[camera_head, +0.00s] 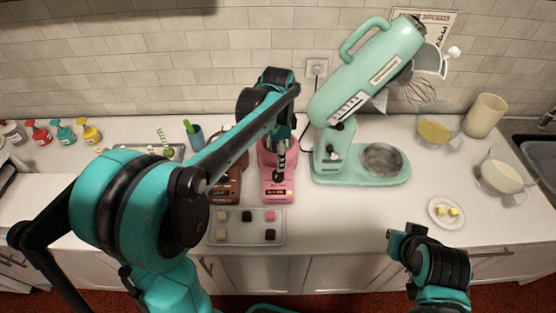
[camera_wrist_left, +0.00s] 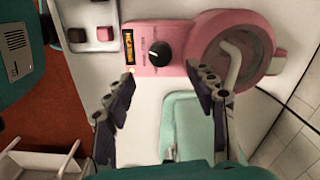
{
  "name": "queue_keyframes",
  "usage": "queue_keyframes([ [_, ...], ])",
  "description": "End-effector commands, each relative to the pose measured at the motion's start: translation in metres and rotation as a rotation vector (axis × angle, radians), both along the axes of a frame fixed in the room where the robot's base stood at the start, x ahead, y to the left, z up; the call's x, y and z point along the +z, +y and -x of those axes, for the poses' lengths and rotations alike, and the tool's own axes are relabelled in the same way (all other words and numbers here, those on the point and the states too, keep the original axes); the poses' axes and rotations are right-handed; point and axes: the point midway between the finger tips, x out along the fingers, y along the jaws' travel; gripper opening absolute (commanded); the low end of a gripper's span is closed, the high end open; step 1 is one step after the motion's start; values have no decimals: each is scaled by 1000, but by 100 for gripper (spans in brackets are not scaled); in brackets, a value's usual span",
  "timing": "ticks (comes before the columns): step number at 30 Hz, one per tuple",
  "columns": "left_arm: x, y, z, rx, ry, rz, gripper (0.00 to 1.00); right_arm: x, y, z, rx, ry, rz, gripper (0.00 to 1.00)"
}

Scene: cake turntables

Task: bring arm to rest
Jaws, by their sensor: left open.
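My left arm reaches across the counter from the left, and its gripper (camera_head: 281,148) points down over the pink turntable machine (camera_head: 278,187). In the left wrist view the left gripper (camera_wrist_left: 163,95) is open, its two dark fingers wide apart with nothing between them. The pink machine also shows there (camera_wrist_left: 175,50), with its dial, small display and round bowl beyond the fingers. A brown machine (camera_head: 228,185) stands just left of the pink one, partly hidden by my arm. My right arm is at the lower right, with its end (camera_head: 394,243) near the counter's front edge; its fingers are unclear.
A tray (camera_head: 256,240) with several small cubes lies in front of the machines. A mint stand mixer (camera_head: 333,160) stands right of them. A plate (camera_head: 435,218) with yellow cubes, bowls and a sink are at the right. Coloured bottles (camera_head: 63,132) stand at the left.

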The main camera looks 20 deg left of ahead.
Motion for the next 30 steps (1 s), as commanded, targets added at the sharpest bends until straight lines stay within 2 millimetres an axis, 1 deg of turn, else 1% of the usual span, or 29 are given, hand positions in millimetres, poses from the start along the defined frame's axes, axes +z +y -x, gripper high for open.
queue_keyframes([
  [15,1,0,0,1,-1,0,56,0,0,0,0,0,0,0],
  [18,3,1,6,27,-15,1,56,-2,0,0,0,0,0,0],
  [20,6,2,13,68,-40,3,56,-4,0,0,0,0,0,0],
  [23,10,6,35,183,-107,14,56,-10,0,0,0,0,0,0],
  [27,12,12,74,398,-228,53,56,-19,0,0,0,0,0,0],
  [30,7,15,101,554,-315,98,56,-26,0,0,0,0,0,0],
])
